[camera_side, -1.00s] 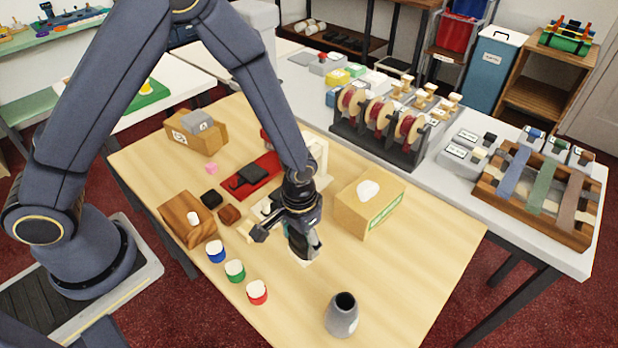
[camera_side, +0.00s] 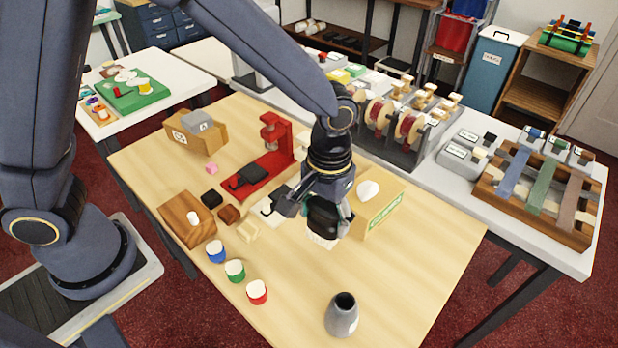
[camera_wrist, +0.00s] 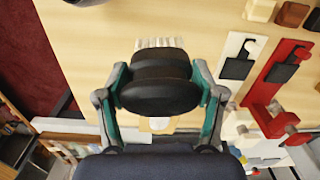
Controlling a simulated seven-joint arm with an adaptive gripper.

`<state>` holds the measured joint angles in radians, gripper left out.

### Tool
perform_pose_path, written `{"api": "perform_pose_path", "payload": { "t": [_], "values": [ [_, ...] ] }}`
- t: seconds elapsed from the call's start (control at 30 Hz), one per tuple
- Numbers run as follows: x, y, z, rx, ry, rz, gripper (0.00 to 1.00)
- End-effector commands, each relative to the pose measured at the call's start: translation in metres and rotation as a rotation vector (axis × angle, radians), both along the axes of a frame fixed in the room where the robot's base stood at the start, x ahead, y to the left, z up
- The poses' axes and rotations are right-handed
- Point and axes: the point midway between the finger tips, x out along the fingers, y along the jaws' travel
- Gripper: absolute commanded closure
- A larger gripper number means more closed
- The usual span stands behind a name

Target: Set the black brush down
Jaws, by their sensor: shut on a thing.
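The black brush (camera_wrist: 158,82) is held between the two fingers of my gripper (camera_wrist: 160,92), one finger on each side of its round black body. Its pale bristles (camera_wrist: 160,43) show past the body in the wrist view. In the side view my gripper (camera_side: 318,205) holds the brush (camera_side: 323,218) with its pale bristles downward over the wooden table (camera_side: 410,270), left of the tissue box. The brush looks raised above the table, but the exact gap is hard to tell.
The tissue box (camera_side: 385,212) stands close at right. A grey vase (camera_side: 342,316) stands near the front. Blue (camera_side: 215,251), green (camera_side: 235,270) and red (camera_side: 257,291) jars stand at left front. A red press (camera_side: 275,150) is behind. The table between jars and vase is clear.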

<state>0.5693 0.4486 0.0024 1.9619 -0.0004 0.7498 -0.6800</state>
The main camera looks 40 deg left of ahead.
Motion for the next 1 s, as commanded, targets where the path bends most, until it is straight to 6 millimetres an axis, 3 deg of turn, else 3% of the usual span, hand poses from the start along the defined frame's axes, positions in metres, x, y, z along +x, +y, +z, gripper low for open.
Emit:
{"api": "perform_pose_path", "payload": {
  "t": [0.1, 0.33, 0.7, 0.83, 1.0],
  "values": [
    [-0.007, -0.038, 0.008, -0.005, -0.009, -0.033, 0.66],
    [-0.013, -0.074, 0.005, -0.011, -0.014, -0.11, 0.66],
    [0.061, -0.123, -0.044, -0.009, -0.012, -0.111, 0.66],
    [0.078, -0.134, -0.068, -0.01, -0.013, -0.112, 0.66],
    [0.089, -0.142, -0.083, -0.012, -0.015, -0.112, 0.66]
  ]
}}
